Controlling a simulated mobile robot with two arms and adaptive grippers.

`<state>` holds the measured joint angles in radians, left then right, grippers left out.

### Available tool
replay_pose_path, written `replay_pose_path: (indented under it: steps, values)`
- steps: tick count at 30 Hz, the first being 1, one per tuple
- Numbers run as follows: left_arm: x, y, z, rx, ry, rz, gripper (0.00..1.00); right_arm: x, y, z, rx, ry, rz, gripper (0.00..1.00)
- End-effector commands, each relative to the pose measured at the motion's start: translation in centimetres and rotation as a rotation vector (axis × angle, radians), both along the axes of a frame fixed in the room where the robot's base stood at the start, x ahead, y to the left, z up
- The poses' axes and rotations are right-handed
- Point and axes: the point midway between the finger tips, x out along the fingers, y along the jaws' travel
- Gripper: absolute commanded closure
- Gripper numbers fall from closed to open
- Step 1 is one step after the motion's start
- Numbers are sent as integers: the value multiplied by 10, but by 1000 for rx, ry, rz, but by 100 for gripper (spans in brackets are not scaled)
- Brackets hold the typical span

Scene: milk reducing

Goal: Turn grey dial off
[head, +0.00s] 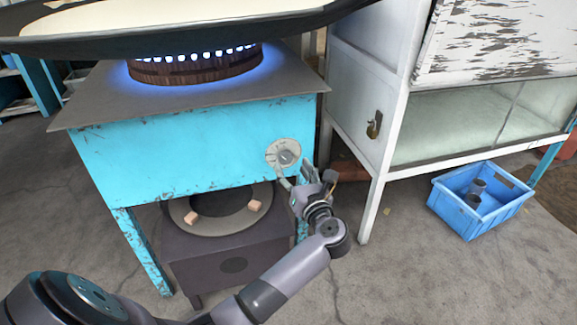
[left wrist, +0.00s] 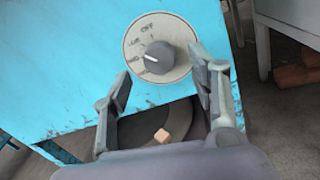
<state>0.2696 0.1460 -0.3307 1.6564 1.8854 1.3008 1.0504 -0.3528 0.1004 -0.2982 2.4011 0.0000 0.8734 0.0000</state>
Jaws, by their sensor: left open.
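The grey dial (head: 287,157) is on the front of the blue stove (head: 180,150), on a round pale plate near its right side. In the left wrist view the dial (left wrist: 159,58) shows a white pointer mark aimed left. OFF is printed at the plate's top, with other labels down its left side. My left gripper (head: 299,178) is open just in front of and below the dial. In the left wrist view its fingers (left wrist: 163,72) are spread to either side, with nothing between them. The burner (head: 195,65) on top burns with blue flames. My right gripper is not in view.
A wide pan (head: 150,44) of white liquid sits above the burner. Below is a dark lower unit (head: 225,262) with a ring and small blocks. A white cabinet (head: 365,105) stands close on the right. A blue crate (head: 480,222) is on the floor.

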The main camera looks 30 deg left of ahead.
Motion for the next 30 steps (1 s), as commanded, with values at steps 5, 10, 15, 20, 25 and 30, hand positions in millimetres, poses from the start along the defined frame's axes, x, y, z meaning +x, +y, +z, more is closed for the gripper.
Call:
replay_pose_path:
  steps: [5, 10, 15, 20, 25, 30]
  values:
    - [15, 21, -1, 3, -1, -1, 46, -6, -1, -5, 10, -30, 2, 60]
    - [21, 28, 0, 0, 0, 0, 46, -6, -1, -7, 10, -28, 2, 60]
    - [21, 29, 0, 0, 0, 0, 46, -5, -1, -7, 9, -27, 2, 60]
    - [21, 29, 0, 0, 0, 0, 50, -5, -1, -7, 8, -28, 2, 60]
    - [21, 29, 0, 0, 0, 0, 61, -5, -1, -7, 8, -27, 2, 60]
    - [21, 29, 0, 0, 0, -1, 72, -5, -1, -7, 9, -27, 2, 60]
